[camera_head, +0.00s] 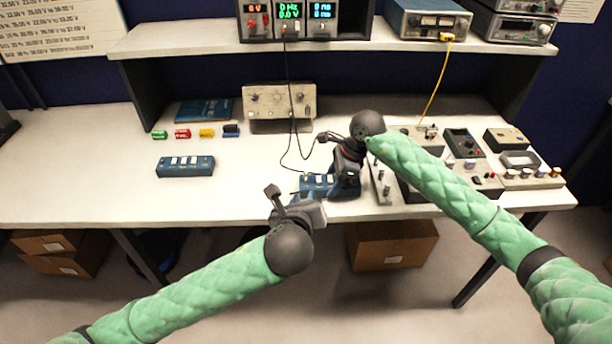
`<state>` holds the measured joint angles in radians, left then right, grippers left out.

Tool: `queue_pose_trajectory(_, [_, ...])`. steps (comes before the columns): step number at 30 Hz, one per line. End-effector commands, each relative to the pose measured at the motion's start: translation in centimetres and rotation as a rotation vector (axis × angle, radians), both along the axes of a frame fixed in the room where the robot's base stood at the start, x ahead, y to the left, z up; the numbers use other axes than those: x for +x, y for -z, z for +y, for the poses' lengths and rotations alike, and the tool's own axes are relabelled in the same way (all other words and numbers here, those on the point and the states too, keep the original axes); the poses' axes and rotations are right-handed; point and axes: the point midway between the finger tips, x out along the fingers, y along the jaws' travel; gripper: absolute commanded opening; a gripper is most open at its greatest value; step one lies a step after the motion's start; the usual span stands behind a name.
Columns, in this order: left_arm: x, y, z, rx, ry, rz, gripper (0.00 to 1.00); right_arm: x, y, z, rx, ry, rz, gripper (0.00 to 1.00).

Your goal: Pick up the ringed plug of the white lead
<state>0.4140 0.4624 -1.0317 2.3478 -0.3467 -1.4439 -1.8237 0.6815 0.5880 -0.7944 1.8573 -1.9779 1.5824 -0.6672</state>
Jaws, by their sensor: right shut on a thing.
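I cannot make out a white lead or a ringed plug. My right gripper (344,187) points down at the right end of a blue block with white switches (315,184), near the table's front edge. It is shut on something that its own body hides. A black lead (289,90) runs from the instruments on the shelf down to the table, close to this block. My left gripper (318,211) is at the table's front edge, left of and nearer than the right one. Its jaws are too unclear to tell open from shut.
Another blue switch block (185,167) lies on the left, with several small coloured pieces (182,133) behind it. A beige instrument (279,104) stands at the back. A yellow lead (436,85) hangs from the shelf over several devices on the right.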

Motion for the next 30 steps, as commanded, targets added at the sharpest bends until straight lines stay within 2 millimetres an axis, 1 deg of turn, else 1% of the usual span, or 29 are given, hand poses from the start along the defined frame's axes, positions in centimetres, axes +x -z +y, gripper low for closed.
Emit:
queue_pose_trajectory(3, [0.3, 0.2, 0.2, 0.148, 0.05, -0.03, 0.25, 0.0, -0.1, 0.0, 0.001, 0.0, -0.001, 0.19])
queue_pose_trajectory(6, [0.5, 0.3, 0.3, 0.24, 0.081, -0.048, 0.25, 0.0, -0.1, 0.0, 0.001, 0.0, -0.001, 0.19])
queue_pose_trajectory(9, [0.6, 0.4, 0.3, 0.296, 0.101, -0.058, 0.25, 0.0, -0.1, 0.0, 0.001, 0.0, -0.001, 0.19])
queue_pose_trajectory(11, [0.7, 0.5, 0.3, 0.314, 0.107, -0.061, 0.25, 0.0, -0.1, 0.0, 0.001, 0.0, -0.001, 0.19])
queue_pose_trajectory(14, [1.5, 0.9, 0.2, 0.327, 0.11, -0.063, 0.25, 0.0, -0.1, 0.0, 0.001, 0.0, -0.001, 0.19])
queue_pose_trajectory(21, [5.0, 2.3, -0.2, 0.327, 0.109, -0.062, 0.25, 0.0, -0.1, 0.0, 0.001, 0.0, -0.001, 0.19])
queue_pose_trajectory(24, [6.1, 2.7, -0.4, 0.325, 0.11, -0.064, 0.25, 0.0, -0.1, 0.0, 0.001, 0.0, -0.001, 0.19])
queue_pose_trajectory(30, [7.1, 3.1, -0.5, 0.324, 0.11, -0.063, 0.25, 0.0, -0.1, 0.0, 0.001, 0.0, -0.001, 0.19])
